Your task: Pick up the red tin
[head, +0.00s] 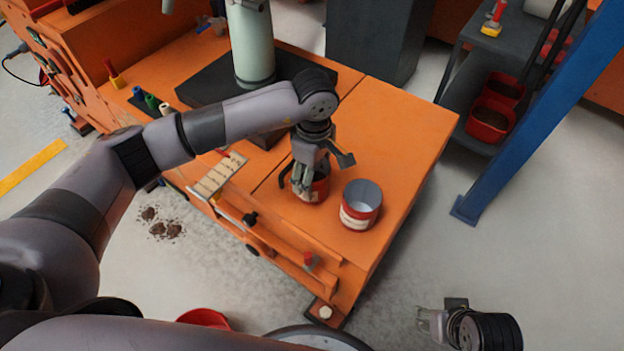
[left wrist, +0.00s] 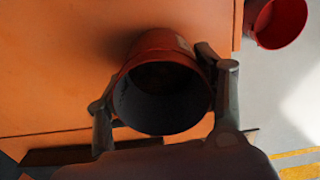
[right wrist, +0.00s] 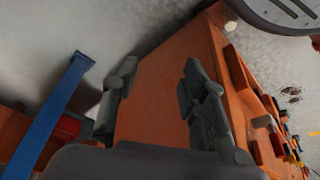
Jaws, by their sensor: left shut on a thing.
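A red tin (head: 318,190) is between the fingers of my left gripper (head: 303,186) on the orange worktop. In the left wrist view the tin (left wrist: 150,50) shows its open, dark inside, with a finger of the left gripper (left wrist: 163,100) on each side; the gripper is shut on it. I cannot tell whether the tin touches the worktop. A second red tin (head: 358,216) with a pale band and light inside stands upright just to the right, apart from the gripper. My right gripper (head: 428,322) is low at the right, away from the tins, open and empty; its fingers (right wrist: 158,92) are spread.
The orange worktop (head: 400,125) is clear right of the tins. A green column (head: 250,45) stands on a black plate behind. A wooden slatted piece (head: 218,176) lies to the left. A blue post (head: 540,110) and shelf with red bins (head: 488,122) stand right. A red bucket (head: 203,319) is below.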

